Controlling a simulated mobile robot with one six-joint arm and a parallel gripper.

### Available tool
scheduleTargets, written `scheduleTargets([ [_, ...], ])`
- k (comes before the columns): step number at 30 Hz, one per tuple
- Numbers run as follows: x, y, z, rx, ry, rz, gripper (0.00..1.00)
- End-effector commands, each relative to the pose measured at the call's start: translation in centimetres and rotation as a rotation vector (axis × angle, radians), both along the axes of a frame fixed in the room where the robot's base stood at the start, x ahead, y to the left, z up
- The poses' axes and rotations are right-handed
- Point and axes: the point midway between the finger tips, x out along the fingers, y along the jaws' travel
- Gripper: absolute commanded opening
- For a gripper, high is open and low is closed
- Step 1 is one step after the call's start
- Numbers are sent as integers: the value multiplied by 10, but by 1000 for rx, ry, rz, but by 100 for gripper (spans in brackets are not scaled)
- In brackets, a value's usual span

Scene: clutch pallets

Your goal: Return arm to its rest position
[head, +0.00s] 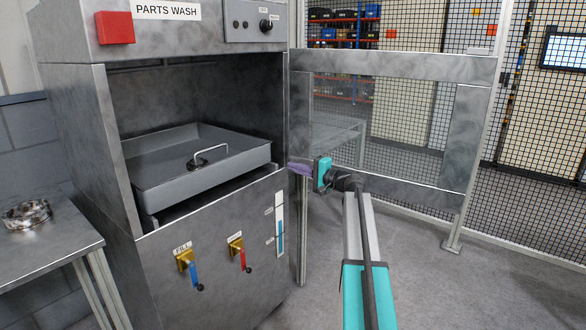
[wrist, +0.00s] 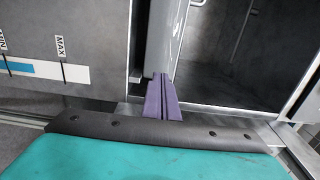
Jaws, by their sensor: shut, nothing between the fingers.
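My gripper (head: 299,168) is at the end of my extended teal and grey arm, in front of the parts washer's right edge in the head view. Its purple fingers (wrist: 162,98) are together in the wrist view, with nothing seen between them. In the wrist view, the fingertips overlap the lower end of a grey vertical bar (wrist: 166,40); I cannot tell whether they touch it.
The parts washer (head: 215,225) stands at left with a grey tray (head: 200,185) in its open chamber. Its windowed door (head: 465,130) is swung open at right, close to my gripper. A metal table (head: 45,245) stands at far left. Mesh fencing is behind; floor at right is clear.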

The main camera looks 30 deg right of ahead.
Motion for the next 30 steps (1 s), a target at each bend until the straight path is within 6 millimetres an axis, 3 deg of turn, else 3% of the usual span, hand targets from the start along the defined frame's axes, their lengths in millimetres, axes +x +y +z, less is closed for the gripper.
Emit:
scheduleTargets([
  [8, 0, 2, -2, -1, 3, 2, 0],
  [14, 2, 23, -28, -19, 45, 23, 0],
  [17, 2, 45, -57, -40, 91, 48, 0],
  [23, -6, 103, -134, -102, 214, 119, 0],
  [30, -32, 176, -227, -193, 370, 220, 0],
])
